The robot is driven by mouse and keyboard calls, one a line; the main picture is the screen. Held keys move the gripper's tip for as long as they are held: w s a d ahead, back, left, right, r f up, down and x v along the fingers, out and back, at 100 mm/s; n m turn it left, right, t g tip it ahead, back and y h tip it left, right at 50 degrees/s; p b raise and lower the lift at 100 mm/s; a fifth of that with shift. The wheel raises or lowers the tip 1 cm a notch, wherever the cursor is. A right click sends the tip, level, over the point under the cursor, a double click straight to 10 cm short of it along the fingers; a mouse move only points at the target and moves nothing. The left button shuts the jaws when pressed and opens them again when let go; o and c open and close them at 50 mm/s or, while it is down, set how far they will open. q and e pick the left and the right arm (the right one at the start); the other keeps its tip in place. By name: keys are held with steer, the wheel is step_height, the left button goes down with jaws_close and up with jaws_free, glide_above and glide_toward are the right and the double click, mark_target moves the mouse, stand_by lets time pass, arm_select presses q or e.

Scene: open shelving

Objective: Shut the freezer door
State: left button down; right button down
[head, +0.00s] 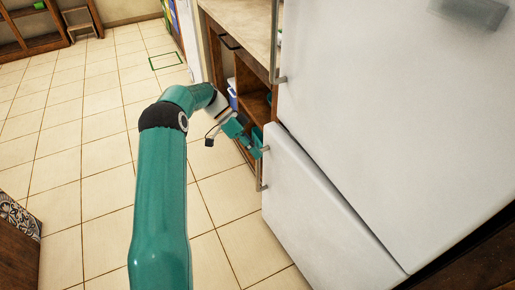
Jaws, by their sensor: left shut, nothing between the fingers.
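The white fridge has a large upper door (400,110) and a lower door (320,225), which looks like the freezer door. A dark gap runs along the top of the lower door, and its face stands out a little from the upper one, so it looks slightly ajar. A thin metal handle (260,172) is on its left edge. My left gripper (261,152) is shut and empty beside the top of this handle, at the door's left edge. I cannot tell whether it touches. My right gripper is out of view.
A wooden cabinet (217,58) with open shelves and a pale countertop (245,28) stands left of the fridge, close behind my left gripper. Tiled floor (85,120) is clear to the left. A wooden piece (18,250) with a patterned top is at lower left.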

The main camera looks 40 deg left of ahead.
arm_select(q)
step_height(320, 180, down, 2)
steer(key=s+n+t+h+b, duration=0.1)
steer(key=n+t+h+b, duration=0.3)
steer(key=n, duration=0.9)
steer(key=n+t+y+b, duration=0.85)
steer(key=n+t, duration=0.35)
steer(key=n, duration=1.6)
glide_toward(264, 137)
steer(key=shift+y, duration=0.45)
steer(key=x, duration=0.2)
steer(key=b+x, duration=0.1)
steer(key=x, duration=0.1)
steer(key=b+x, duration=0.1)
steer(key=x, duration=0.2)
steer(key=shift+d+r, duration=0.25)
steer(key=shift+d, duration=0.05)
